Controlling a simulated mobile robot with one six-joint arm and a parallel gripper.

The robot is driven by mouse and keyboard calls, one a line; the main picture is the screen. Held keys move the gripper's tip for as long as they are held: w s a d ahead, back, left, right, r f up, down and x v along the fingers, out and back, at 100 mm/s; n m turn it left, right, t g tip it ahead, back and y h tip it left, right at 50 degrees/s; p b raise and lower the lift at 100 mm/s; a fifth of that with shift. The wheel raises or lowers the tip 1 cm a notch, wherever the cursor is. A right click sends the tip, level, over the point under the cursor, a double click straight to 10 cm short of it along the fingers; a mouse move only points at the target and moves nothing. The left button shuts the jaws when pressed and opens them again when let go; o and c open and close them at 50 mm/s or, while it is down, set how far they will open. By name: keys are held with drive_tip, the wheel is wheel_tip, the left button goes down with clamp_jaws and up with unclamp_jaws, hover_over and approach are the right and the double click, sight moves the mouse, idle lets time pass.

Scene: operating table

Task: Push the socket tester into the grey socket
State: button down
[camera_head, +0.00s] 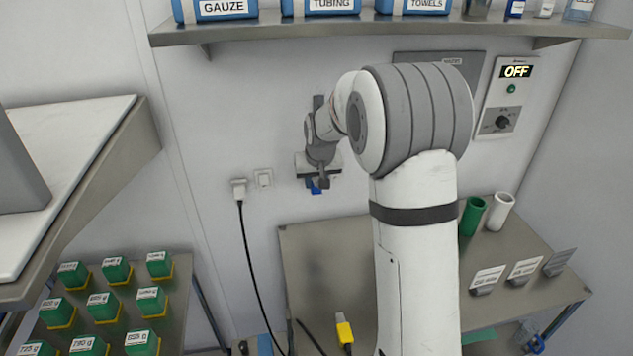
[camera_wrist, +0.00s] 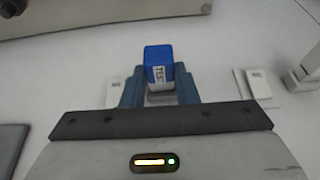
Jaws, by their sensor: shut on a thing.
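The socket tester (camera_wrist: 158,56) is a small blue block with a white label, seen in the wrist view between my gripper's two fingers (camera_wrist: 159,85). My gripper is shut on it. In the head view my gripper (camera_head: 317,181) is close to the wall, and a bit of the blue tester (camera_head: 315,190) shows below it. I cannot tell whether the tester touches the wall. No socket is clearly grey; a pale wall plate (camera_wrist: 115,92) shows partly behind the left finger in the wrist view. The wall right behind the tester is hidden.
A white socket plate (camera_head: 264,178) and a white plug with a black cable (camera_head: 239,189) are left of my gripper. A shelf (camera_head: 380,30) with boxes runs above. A metal table (camera_head: 305,240) stands below, with a yellow connector (camera_head: 344,330) near it.

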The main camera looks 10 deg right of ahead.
drive_tip(key=shift+w, duration=0.65)
drive_tip(key=c, duration=1.1)
unclamp_jaws()
drive_tip(key=shift+o, duration=0.2)
drive_tip(key=b+v, duration=0.1)
drive_tip(key=v, duration=0.6)
drive_tip(key=s+g, duration=0.1)
drive_tip(key=s, duration=3.3)
drive_tip(key=shift+d+f+g, duration=0.25)
drive_tip(key=shift+f+g, duration=0.05)
drive_tip(key=shift+f, duration=0.1)
